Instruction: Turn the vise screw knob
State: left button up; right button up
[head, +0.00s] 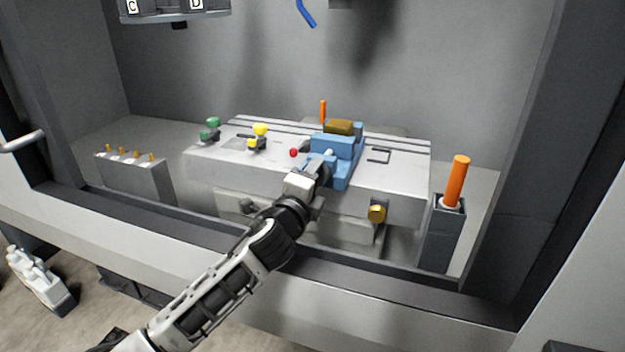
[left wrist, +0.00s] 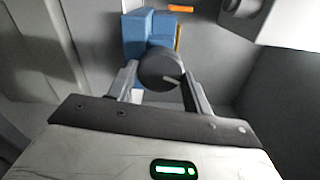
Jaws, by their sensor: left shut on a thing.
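A blue vise (head: 333,147) stands on the grey slotted table and holds a brown block (head: 339,127) at its top. My left gripper (head: 322,168) reaches the front of the vise, and its hand hides most of the screw knob there. In the left wrist view the round dark knob (left wrist: 161,69) with a pale line on its face sits between the two fingers of my left gripper (left wrist: 160,80). The fingers are shut on it from both sides. The blue vise (left wrist: 148,30) shows just beyond the knob. My right gripper is in neither view.
The grey table (head: 220,158) carries a green fixture (head: 210,129), a yellow fixture (head: 258,135) and a small red ball (head: 293,153). An orange handle (head: 457,182) stands in a dark holder (head: 440,235) at the right. A brass knob (head: 377,212) is on the table's front.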

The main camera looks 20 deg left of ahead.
pick_arm(q)
jog(key=shift+n, duration=1.9)
jog(key=o, duration=1)
